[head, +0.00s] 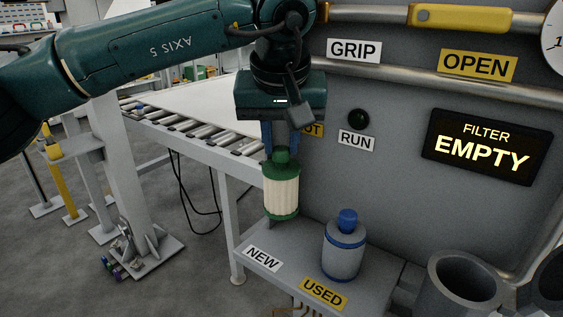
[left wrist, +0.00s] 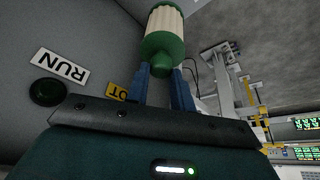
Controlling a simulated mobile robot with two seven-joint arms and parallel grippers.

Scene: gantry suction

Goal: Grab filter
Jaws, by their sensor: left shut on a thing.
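A cream pleated filter with green end caps (head: 281,190) hangs upright in my left gripper (head: 281,146) in the head view. The gripper's blue fingers are shut on the filter's green top knob. The filter is just above or at the NEW end of the grey shelf (head: 300,240); I cannot tell whether its base touches. In the left wrist view the filter (left wrist: 165,30) sits between the two blue fingers (left wrist: 164,80). A grey filter with blue bands and a blue knob (head: 344,250) stands on the shelf at the USED label. My right gripper is not in view.
A display (head: 487,146) on the grey panel reads FILTER EMPTY. A dark round button (head: 358,119) sits above RUN. A roller conveyor (head: 190,130) runs behind the filter. An open grey cylinder (head: 466,285) stands at lower right.

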